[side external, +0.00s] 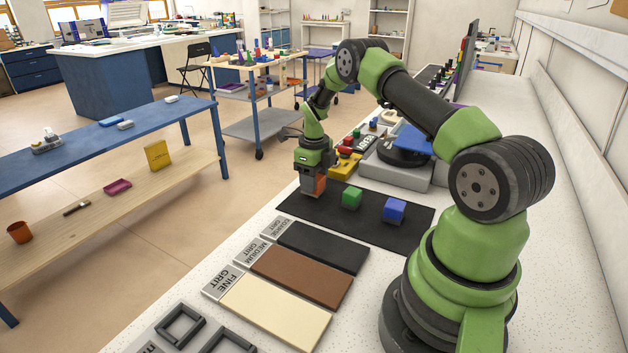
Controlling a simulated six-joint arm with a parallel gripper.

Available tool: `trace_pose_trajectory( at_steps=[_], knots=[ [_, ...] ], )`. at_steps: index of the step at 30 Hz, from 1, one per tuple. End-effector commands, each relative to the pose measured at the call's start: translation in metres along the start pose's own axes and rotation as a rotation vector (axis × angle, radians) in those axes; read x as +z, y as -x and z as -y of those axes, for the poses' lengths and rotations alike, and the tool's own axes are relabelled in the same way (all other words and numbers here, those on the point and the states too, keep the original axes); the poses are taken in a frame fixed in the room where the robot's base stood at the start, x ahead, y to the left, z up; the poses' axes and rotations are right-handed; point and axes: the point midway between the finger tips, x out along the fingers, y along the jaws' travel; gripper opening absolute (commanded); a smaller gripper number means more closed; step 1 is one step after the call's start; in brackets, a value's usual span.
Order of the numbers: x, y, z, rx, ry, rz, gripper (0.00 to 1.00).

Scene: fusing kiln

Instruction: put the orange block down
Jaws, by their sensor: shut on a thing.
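The orange block (320,185) is in my gripper (314,182), at the left end of a dark mat (372,214). My gripper points down and is shut on the block, whose upper part is partly hidden by the fingers. The block is at or just above the mat; I cannot tell whether it touches. A green block (351,196) sits on the mat to the right of the orange one. A blue block (394,209) sits farther right on the same mat.
Coarse black (323,247), medium brown (301,275) and fine cream (275,311) grit slabs lie in front of the mat. A yellow object (345,165) and a grey machine (400,171) stand close behind. Bare mat shows between the blocks.

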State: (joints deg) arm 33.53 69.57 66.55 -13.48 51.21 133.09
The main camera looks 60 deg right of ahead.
Motion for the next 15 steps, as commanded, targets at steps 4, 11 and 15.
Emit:
trace_pose_trajectory(
  at_steps=[4,11,15],
  knots=[
    [0.0002,-0.0045,0.0000,-0.001,0.000,0.001,0.27],
    [0.0002,-0.0058,0.0000,-0.001,0.001,0.001,0.27],
    [0.0002,-0.0068,0.0001,-0.001,0.001,0.001,0.68]
  ],
)
